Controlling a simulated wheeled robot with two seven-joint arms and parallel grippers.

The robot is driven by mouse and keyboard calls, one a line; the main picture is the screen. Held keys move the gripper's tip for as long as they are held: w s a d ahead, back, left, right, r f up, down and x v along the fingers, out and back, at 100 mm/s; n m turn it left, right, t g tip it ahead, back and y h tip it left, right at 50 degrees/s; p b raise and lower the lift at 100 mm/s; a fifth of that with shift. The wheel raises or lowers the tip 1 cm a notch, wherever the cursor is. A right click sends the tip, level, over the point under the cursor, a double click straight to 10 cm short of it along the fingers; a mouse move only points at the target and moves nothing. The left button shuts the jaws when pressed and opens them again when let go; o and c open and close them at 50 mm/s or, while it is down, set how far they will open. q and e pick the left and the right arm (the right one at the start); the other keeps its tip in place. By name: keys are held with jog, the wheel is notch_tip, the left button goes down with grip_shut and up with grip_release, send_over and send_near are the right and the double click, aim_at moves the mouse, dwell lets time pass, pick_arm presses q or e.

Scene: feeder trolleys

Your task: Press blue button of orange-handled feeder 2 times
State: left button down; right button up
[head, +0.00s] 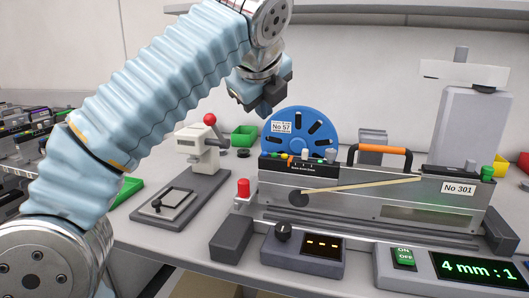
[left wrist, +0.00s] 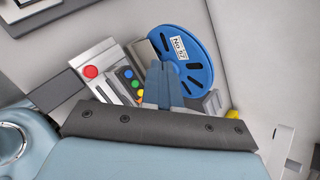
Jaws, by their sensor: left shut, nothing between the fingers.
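The orange-handled feeder (head: 350,200) stands on the bench in the head view, labelled No 301. Its orange handle (head: 380,149) is on top at the right, and a blue reel (head: 312,128) labelled No 57 is behind it. A row of small coloured buttons sits on its top left. In the left wrist view, the blue button (left wrist: 127,73) is among orange, yellow and green ones. My left gripper (head: 262,112) is shut and empty, above and to the left of the reel. In the left wrist view its fingertips (left wrist: 162,66) are right of the buttons, overlapping the reel in the picture.
A red button (head: 243,187) stands at the feeder's left end; it also shows in the left wrist view (left wrist: 91,71). A red-knobbed press (head: 200,145) stands to the left. A small control box (head: 302,254) and a green display (head: 470,268) are in front. A grey tower (head: 468,125) stands behind.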

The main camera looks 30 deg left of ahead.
pick_arm(q)
jog(key=shift+r, duration=0.1)
dwell(0.7)
jog(key=shift+a+r+m+t+h, duration=0.1)
jog(key=shift+r+m+t+h, duration=0.05)
jog(key=shift+r+m+h, duration=0.7)
jog(key=shift+a+r+m+t+h, duration=0.1)
jog(key=shift+r+m+h, duration=0.25)
jog(key=shift+m+h, duration=0.6)
jog(key=shift+a+r+m+t+h, duration=0.15)
jog(key=shift+r+m+h, duration=0.4)
jog(key=shift+m, duration=0.65)
jog(key=shift+d, duration=0.1)
jog(key=b, duration=0.4)
send_over(261, 156)
notch_tip(261, 156, down, 7)
jog(key=shift+f, duration=0.15)
jog(key=shift+f+b, duration=0.55)
jog(key=shift+f, duration=0.2)
jog(key=shift+f+b, duration=0.35)
jog(key=shift+f, duration=0.05)
